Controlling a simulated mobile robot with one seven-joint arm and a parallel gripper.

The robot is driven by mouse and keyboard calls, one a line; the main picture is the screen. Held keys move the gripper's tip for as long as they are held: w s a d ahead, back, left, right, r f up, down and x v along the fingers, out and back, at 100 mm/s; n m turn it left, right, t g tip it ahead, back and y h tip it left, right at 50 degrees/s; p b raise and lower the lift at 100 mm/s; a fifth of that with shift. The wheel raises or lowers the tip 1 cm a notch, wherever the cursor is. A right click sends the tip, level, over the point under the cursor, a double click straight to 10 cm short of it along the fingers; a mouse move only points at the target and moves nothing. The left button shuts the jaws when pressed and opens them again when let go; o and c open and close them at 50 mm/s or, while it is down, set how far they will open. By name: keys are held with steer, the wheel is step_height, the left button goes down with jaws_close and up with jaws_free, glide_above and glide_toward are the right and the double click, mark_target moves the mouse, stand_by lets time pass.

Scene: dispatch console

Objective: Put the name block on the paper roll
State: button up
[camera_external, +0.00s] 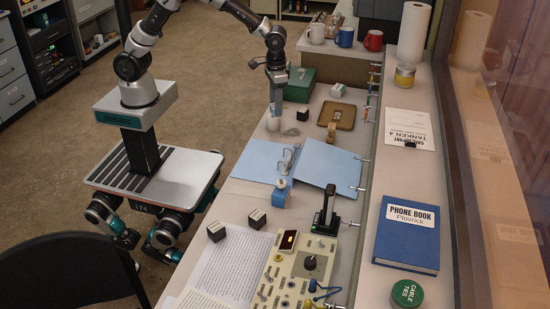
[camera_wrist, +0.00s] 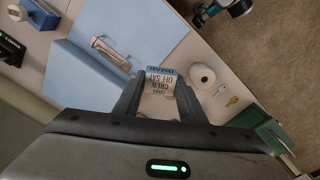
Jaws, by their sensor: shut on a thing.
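My gripper (camera_external: 274,113) hangs pointing down over the far left part of the desk, beyond the blue binder. In the wrist view its two fingers (camera_wrist: 158,105) are shut on a name block (camera_wrist: 160,82), whose blue-edged white face carries dark print that appears upside down. In the external view the block is small and hard to make out at the fingertips. A small white paper roll (camera_wrist: 202,75) lies to the right of the held block in the wrist view, apart from it. A tall white roll (camera_external: 414,34) also stands on the raised ledge at the back right.
An open blue binder (camera_external: 332,167) lies just nearer than my gripper. A dark block (camera_external: 302,114), a brown tray (camera_external: 343,116) and a green box (camera_external: 299,84) stand close by on the right and behind. A small key (camera_wrist: 232,101) lies near the roll.

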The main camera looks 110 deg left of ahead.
steer(key=s+a+r+n, duration=0.2)
steer(key=s+a, duration=0.2)
steer(key=a, duration=0.7)
steer(key=b, duration=0.1)
glide_above(273, 122)
steer(key=a, duration=0.3)
steer(key=shift+n, duration=0.3)
steer(key=f, duration=1)
steer(key=shift+s+d+f, duration=0.15)
steer(key=shift+s+f, duration=0.05)
steer(key=shift+s, duration=0.1)
steer(key=shift+f, duration=0.1)
steer(key=shift+f+b, duration=0.15)
steer(key=shift+b, duration=0.2)
steer(key=o, duration=1)
